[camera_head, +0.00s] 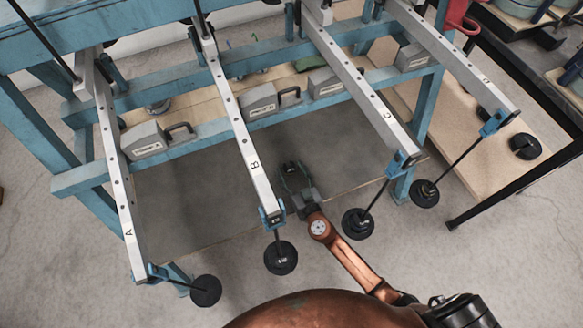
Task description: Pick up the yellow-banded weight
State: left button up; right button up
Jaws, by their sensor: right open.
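I cannot make out a yellow band on any weight in the head view. A loose black weight (525,146) sits on the wooden board at the right. Dark round weights hang at the lever ends: one under lever A (206,291), one under lever B (280,258), one under lever C (358,223) and one under lever D (424,193). My right gripper (290,172) is open and looks empty, between levers B and C in the picture, just beyond the B weight. My left gripper is out of view.
A blue steel frame (90,188) carries the levers, with grey handled blocks (259,101) on its rail. A wooden board (480,170) with a black edge bar lies at the right. Open concrete floor (60,270) shows at the lower left.

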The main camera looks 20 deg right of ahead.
aim_at(291, 171)
jog(key=shift+c, duration=0.2)
jog(key=shift+d, duration=0.1)
jog(key=c, duration=1.1)
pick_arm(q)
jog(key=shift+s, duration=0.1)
pick_arm(e)
jog(key=shift+c, duration=0.5)
jog(key=shift+r, duration=0.15)
jog(key=shift+r, duration=0.2)
notch_tip(291, 171, up, 3)
jog(key=shift+s+r+p, duration=0.1)
jog(key=shift+p, duration=1.1)
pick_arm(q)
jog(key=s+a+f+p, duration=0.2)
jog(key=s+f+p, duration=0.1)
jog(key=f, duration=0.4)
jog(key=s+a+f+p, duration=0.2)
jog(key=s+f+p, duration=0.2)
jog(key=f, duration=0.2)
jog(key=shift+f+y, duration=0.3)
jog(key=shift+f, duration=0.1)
pick_arm(e)
jog(key=s+a+r, duration=0.1)
jog(key=s+r, duration=1.1)
jog(key=s, duration=0.1)
jog(key=shift+s+r, duration=0.15)
jog(key=shift+s, duration=0.2)
